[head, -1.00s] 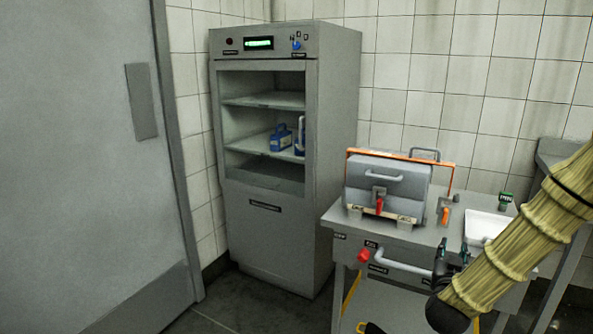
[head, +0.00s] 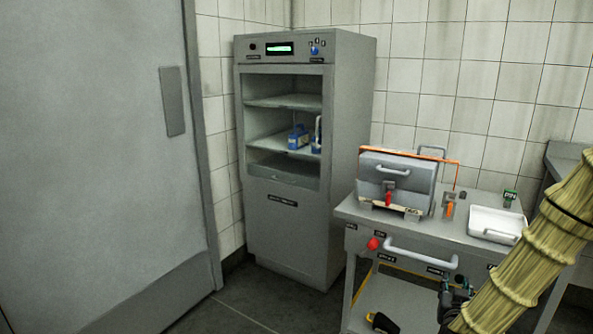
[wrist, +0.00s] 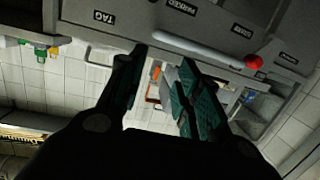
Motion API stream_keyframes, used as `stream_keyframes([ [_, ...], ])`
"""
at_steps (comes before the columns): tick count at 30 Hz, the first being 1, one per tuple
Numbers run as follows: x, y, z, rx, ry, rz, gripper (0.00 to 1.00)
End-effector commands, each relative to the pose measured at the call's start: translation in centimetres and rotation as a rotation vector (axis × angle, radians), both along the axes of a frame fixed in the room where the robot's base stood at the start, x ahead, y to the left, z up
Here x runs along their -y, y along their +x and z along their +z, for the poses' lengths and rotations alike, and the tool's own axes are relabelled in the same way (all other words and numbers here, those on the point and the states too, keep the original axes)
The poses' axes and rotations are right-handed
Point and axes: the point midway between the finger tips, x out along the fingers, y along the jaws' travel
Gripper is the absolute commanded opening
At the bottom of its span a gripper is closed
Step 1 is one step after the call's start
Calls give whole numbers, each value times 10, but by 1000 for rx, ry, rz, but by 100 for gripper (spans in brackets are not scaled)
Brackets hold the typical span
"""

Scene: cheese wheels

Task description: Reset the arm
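My arm, in a ribbed straw-coloured sleeve, comes in at the right of the head view. My gripper (head: 453,287) hangs in front of the right part of the grey cart (head: 420,243). In the wrist view, my gripper (wrist: 164,60) shows two dark green-padded fingers spread apart with nothing between them. The wrist view is upside down, with the cart's front and its pale handle (wrist: 195,48) beyond the fingertips. Part of the gripper is cut off or hidden by the sleeve in the head view.
A grey press-like box with an orange frame (head: 397,180) and a white tray (head: 495,225) sit on the cart. A red knob (head: 373,243) sticks out from its front. A grey cabinet (head: 290,230) holds blue containers (head: 298,138). A grey door (head: 100,160) is at left.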

Motion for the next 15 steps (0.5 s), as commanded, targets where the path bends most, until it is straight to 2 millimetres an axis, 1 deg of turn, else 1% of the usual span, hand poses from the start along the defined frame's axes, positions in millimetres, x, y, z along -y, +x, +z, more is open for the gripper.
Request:
stream_keyframes([
  [1, -7, -3, -13, -30, 7, 18, 34],
  [5, -26, -14, -49, -114, 34, 66, 34],
  [8, -46, -30, -87, -209, 64, 110, 34],
  [9, -55, -40, -106, -257, 79, 131, 34],
  [11, -69, -56, -134, -331, 102, 162, 34],
  [12, -78, -68, -151, -381, 117, 181, 34],
  [14, -90, -88, -178, -458, 141, 206, 34],
  [15, -99, -102, -194, -509, 156, 223, 34],
])
